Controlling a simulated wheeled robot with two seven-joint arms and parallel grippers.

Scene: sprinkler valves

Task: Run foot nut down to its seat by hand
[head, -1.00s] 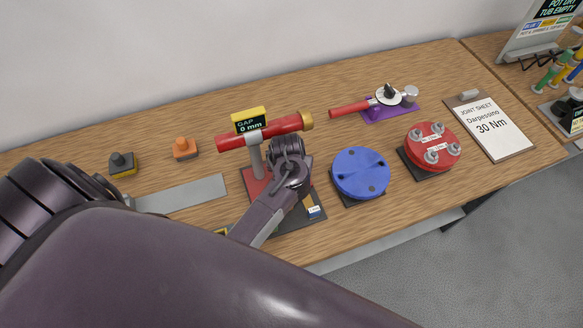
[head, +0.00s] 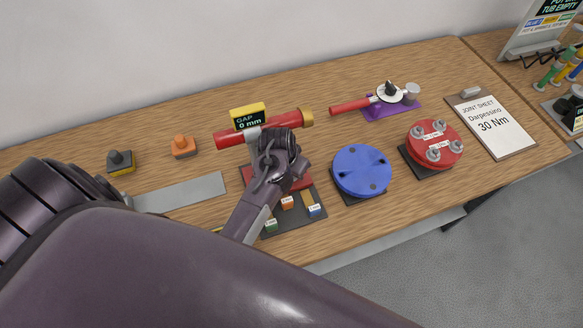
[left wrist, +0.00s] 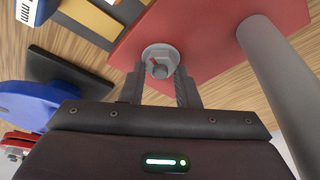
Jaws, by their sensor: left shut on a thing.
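The foot nut (left wrist: 160,56) is a grey flanged nut with a stud end at its middle, on the red foot plate (left wrist: 205,35) in the left wrist view. My left gripper (left wrist: 159,74) has a finger on each side of it and is shut on it. In the head view my left gripper (head: 278,150) is over the red foot plate (head: 250,172) and hides the nut. The grey post (left wrist: 275,80) rises beside the gripper in the left wrist view. It carries a red pipe (head: 228,139) and a yellow display (head: 248,118) reading GAP 0 mm. My right gripper is out of view.
A blue disc (head: 361,170) and a red flange (head: 433,144) with several nuts stand to the right. A red-handled tool (head: 352,107) lies behind them. Small coloured blocks (head: 287,203) sit in front of the foot plate. A clipboard (head: 491,125) reads 30 Nm.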

